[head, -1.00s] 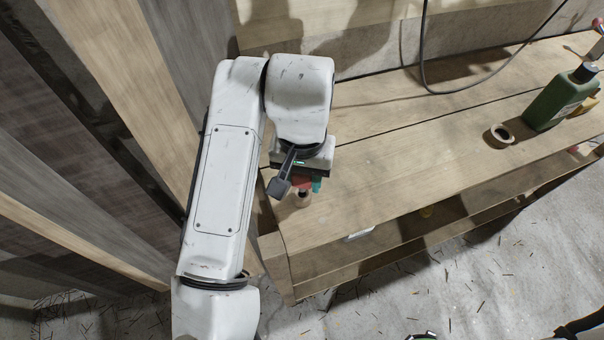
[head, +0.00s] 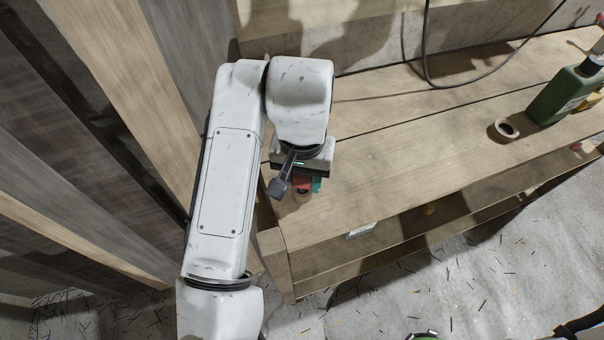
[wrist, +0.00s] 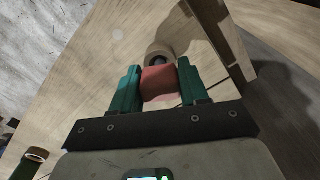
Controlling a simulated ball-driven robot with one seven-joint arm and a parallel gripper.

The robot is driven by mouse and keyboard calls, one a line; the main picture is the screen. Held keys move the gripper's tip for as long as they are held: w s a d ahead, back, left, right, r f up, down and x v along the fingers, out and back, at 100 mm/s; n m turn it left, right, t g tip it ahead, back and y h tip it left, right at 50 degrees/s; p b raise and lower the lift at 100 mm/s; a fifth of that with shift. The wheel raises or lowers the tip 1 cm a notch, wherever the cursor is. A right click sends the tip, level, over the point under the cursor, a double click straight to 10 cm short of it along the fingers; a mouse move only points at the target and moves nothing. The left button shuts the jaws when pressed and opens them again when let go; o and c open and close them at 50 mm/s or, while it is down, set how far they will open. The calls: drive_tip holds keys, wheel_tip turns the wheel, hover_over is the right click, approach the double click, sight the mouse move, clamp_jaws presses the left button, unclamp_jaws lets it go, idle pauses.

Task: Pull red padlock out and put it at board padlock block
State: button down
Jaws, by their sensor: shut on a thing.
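The red padlock (wrist: 160,83) sits between the two teal fingers of my gripper (wrist: 158,76) in the wrist view. My gripper is shut on it. Only a small patch of the red padlock (head: 303,182) shows in the head view, below my wrist at the near left end of the bench. A tan, round piece with a dark centre (wrist: 158,54) lies just beyond the padlock; I cannot tell whether they touch. The padlock's shackle is hidden. I cannot make out the board padlock block in either view.
The wooden bench (head: 400,155) is mostly clear in its middle. A green bottle (head: 565,93) and a tan ring (head: 505,130) stand at its right. A black cable (head: 426,50) hangs over the back. Timber boards (head: 110,120) rise close at the left of my arm.

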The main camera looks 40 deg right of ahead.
drive_tip(key=shift+f+b, duration=0.5)
drive_tip(key=shift+f, duration=0.3)
drive_tip(key=shift+c, duration=2.4)
unclamp_jaws()
drive_tip(key=shift+r, duration=0.1)
wheel_tip(320, 180, up, 11)
drive_tip(key=shift+f+p, duration=0.1)
drive_tip(key=shift+p, duration=0.45)
